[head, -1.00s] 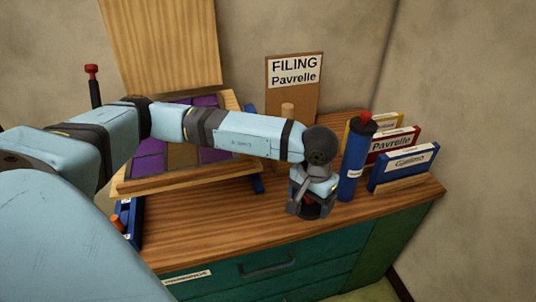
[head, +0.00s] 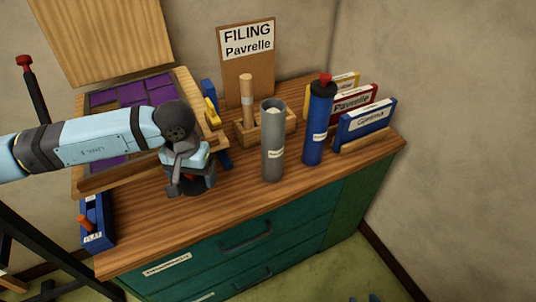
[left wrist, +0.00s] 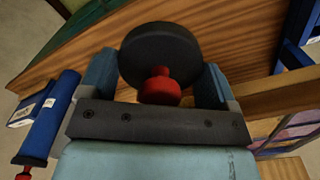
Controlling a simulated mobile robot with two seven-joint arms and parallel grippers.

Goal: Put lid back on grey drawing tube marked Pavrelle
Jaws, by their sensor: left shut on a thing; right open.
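The grey drawing tube (head: 272,145) stands upright on the wooden cabinet top in the head view. Its top is open, with pale paper visible inside; its small label is too small to read. My left gripper (head: 192,182) is to the left of the tube, apart from it. In the left wrist view it is shut on a round black lid (left wrist: 160,50) with a red knob (left wrist: 160,88). In the head view the lid is mostly hidden by the gripper.
A blue tube (head: 319,125) with black cap and red knob stands just right of the grey one. Behind are a wooden holder (head: 270,130) and a FILING Pavrelle sign (head: 248,60). Upright folders (head: 365,122) stand right; the leaded panel (head: 135,92) lies left.

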